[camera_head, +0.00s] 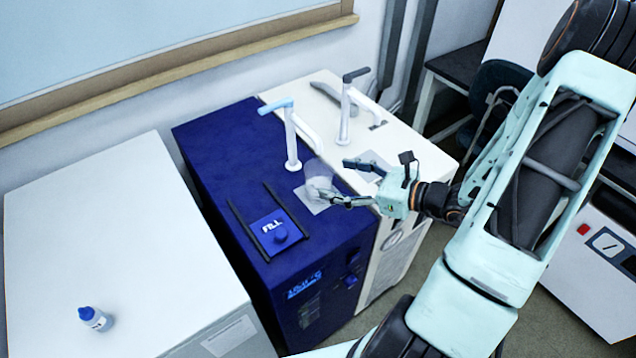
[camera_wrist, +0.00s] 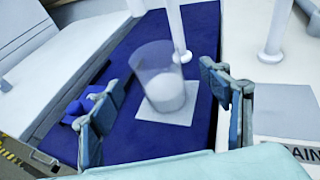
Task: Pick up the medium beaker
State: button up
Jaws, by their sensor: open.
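The beaker (camera_wrist: 161,76) is clear and stands upright on a pale square pad (camera_wrist: 176,115) on the blue cabinet top. A whitish fill shows in its lower part in the wrist view. In the head view the beaker (camera_head: 319,178) is faint, on the blue cabinet near its right edge. My gripper (camera_head: 345,181) is open, and one fingertip overlaps the beaker in the head view. In the wrist view the two fingers of my gripper (camera_wrist: 165,110) stand apart on either side of the beaker, with nothing between them touching it clearly.
A white tap post (camera_head: 291,140) stands behind the beaker on the blue cabinet (camera_head: 215,140); another post (camera_head: 345,112) stands on the white unit beside it. A blue-knobbed plate (camera_head: 274,230) lies left of the beaker.

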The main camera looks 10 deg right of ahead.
aim_at(319, 165)
jog(key=shift+p+x, duration=0.35)
jog(key=shift+x, duration=2.7)
jog(key=shift+s, duration=0.1)
jog(key=c, duration=1.5)
jog(key=shift+r, duration=0.1)
jog(key=shift+c, duration=0.2)
jog(key=shift+r, duration=1.55)
jog(key=shift+s+d, duration=0.2)
jog(key=s+d+b, duration=0.2)
jog(key=s+d, duration=0.9)
jog(key=d, duration=0.1)
jog(key=shift+s, duration=0.4)
